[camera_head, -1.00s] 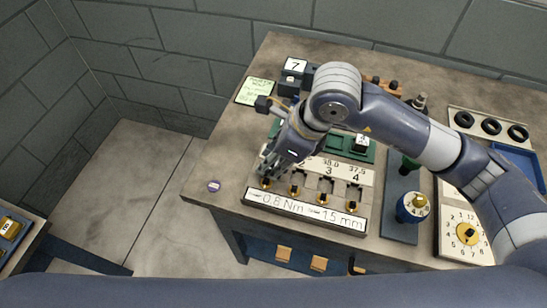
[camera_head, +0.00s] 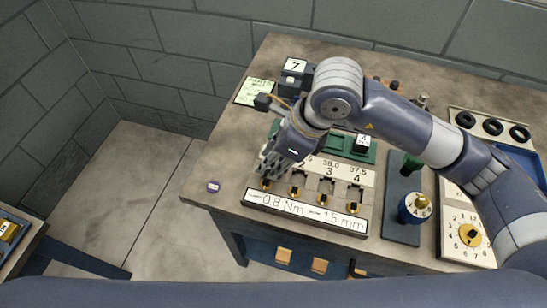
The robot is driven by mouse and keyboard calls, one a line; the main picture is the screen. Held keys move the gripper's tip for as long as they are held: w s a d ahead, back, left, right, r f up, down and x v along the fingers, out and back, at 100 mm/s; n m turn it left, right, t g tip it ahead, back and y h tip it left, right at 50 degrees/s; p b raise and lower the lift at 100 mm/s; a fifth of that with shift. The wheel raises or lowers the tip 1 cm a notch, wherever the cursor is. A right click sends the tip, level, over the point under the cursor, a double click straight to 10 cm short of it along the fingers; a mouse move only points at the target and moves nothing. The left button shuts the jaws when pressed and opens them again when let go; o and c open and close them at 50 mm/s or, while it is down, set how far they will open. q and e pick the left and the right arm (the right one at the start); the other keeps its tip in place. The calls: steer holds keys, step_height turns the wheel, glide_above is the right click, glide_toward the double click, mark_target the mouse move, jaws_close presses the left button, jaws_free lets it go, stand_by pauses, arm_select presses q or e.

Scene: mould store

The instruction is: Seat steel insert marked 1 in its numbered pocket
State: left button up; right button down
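The pocket block (camera_head: 307,217) sits near the front edge of the bench, with a plate above it numbered 2 (camera_head: 303,167), 3 and 4. The end of the row where pocket 1 would be is covered by my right gripper (camera_head: 268,172). That gripper points down at the left end of the block. Its fingertips are too small and hidden to tell whether they are shut or hold anything. The insert marked 1 cannot be made out. A block marked 4 (camera_head: 362,142) stands on the green tray (camera_head: 333,146) behind. My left gripper is not in view.
A black block marked 7 (camera_head: 295,66) and a green note (camera_head: 254,91) are at the back left. A driver stand (camera_head: 401,231), a numbered dial (camera_head: 467,238) and black rings (camera_head: 491,127) lie to the right.

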stand_by(0.4)
steer(key=c, duration=1.2)
jaws_free()
steer(key=shift+o, duration=0.5)
steer(key=shift+o, duration=1.4)
steer(key=shift+r, duration=0.15)
steer(key=shift+r+p, duration=1.65)
steer(key=shift+r, duration=2)
